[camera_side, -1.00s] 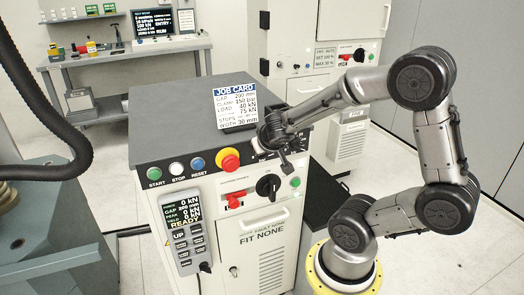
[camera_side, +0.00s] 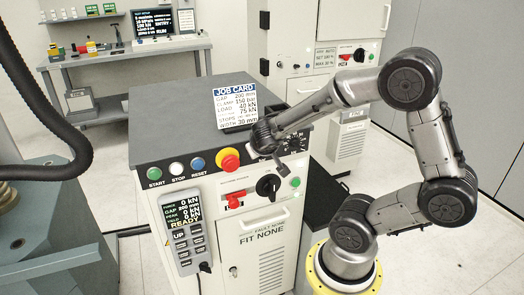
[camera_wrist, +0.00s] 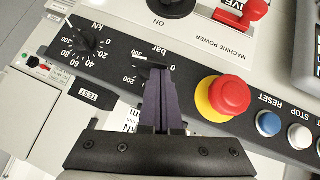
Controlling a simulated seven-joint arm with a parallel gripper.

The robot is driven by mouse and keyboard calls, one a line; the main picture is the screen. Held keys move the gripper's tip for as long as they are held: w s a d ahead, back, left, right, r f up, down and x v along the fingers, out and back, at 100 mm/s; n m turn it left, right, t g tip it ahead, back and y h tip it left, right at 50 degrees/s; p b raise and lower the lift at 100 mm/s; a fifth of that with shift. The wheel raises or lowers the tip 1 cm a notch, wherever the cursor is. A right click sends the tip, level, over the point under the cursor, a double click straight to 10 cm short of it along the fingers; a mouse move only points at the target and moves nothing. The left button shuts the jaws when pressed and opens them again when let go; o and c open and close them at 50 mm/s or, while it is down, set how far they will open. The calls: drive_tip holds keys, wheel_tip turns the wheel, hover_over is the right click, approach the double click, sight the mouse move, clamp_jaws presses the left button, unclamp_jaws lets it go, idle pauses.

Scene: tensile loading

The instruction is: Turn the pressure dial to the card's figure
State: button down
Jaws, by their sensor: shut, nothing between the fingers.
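The job card (camera_side: 236,103) stands on the console top and reads clamp 150 bar. In the side view my gripper (camera_side: 281,168) is in front of the panel and hides the dial.
The kN dial (camera_wrist: 82,40) is beside the bar dial. The red emergency stop (camera_wrist: 230,95) with its yellow collar is close on the other side.

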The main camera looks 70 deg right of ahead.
drive_tip(key=shift+w+a+f+h, duration=0.1)
drive_tip(key=shift+f+h, duration=0.05)
drive_tip(key=shift+h, duration=0.15)
drive_tip(key=f+n+g+h, duration=0.1)
drive_tip(key=n+h, duration=0.1)
drive_tip(key=f+n+g+h, duration=0.1)
drive_tip(key=n+g+h, duration=0.1)
drive_tip(key=h, duration=0.1)
drive_tip(key=f+n+g+h, duration=0.1)
drive_tip(key=n+h, duration=0.1)
drive_tip(key=shift+w+a+f+h, duration=0.25)
drive_tip(key=shift+h, duration=0.15)
idle(0.6)
drive_tip(key=shift+f, duration=0.15)
idle(0.6)
idle(0.4)
